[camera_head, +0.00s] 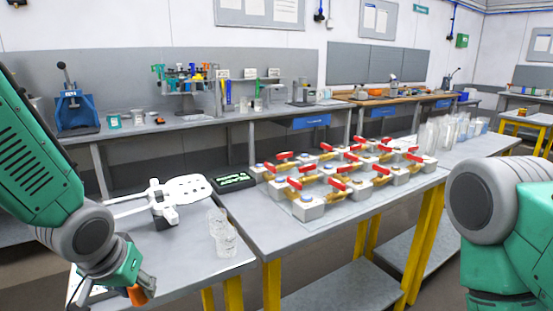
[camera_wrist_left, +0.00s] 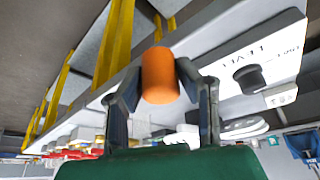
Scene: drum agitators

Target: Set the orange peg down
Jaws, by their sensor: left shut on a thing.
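The orange peg (camera_head: 137,295) is at the lower left of the head view, partly hidden by my left gripper (camera_head: 128,286). In the left wrist view the orange peg (camera_wrist_left: 160,76) is a short cylinder between the two dark fingers of my left gripper (camera_wrist_left: 160,72), which is shut on it. It is near the front of the left grey table (camera_head: 195,268); I cannot tell whether it touches anything below. My right arm enters at the right of the head view, but its gripper is out of frame.
A white panel with a black knob (camera_wrist_left: 250,77) is beside the peg in the wrist view. Clear cups (camera_head: 222,238), a white stand (camera_head: 165,205) and a black tray (camera_head: 233,181) are on the tables. Several red-handled valves (camera_head: 310,197) fill the middle table. Bare tabletop lies in front of the stand.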

